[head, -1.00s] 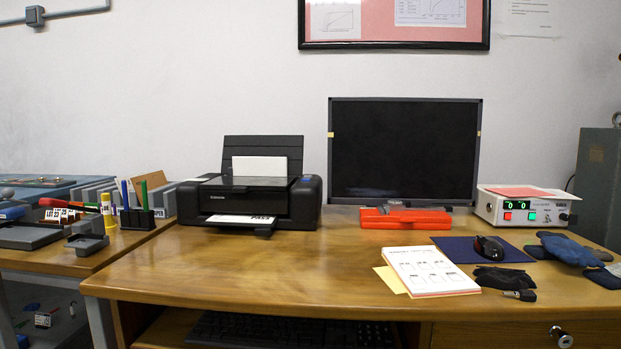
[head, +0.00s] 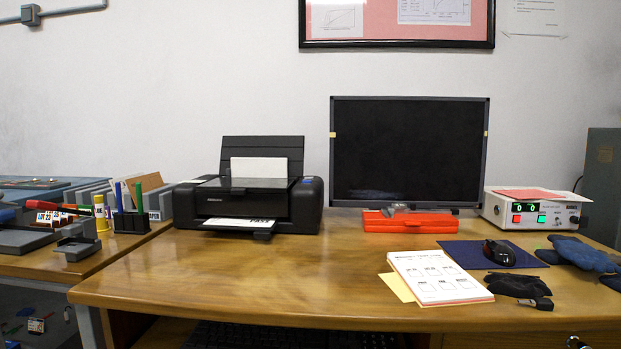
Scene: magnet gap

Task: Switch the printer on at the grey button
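The black printer (head: 258,192) stands at the back left of the wooden desk, against the wall. White paper stands in its rear feeder, and a printed sheet (head: 238,222) lies on its front output tray. A small bluish spot (head: 308,181) shows on the top right of its casing; I cannot tell whether this is a button or a light. I cannot make out a grey button at this size. My gripper is not in view.
The desk (head: 250,270) is clear in front of the printer. A monitor (head: 408,152), an orange case (head: 410,222) and a white power supply (head: 530,208) stand to its right. A notepad (head: 440,276) lies front right. A pen holder (head: 132,220) stands left on a side table.

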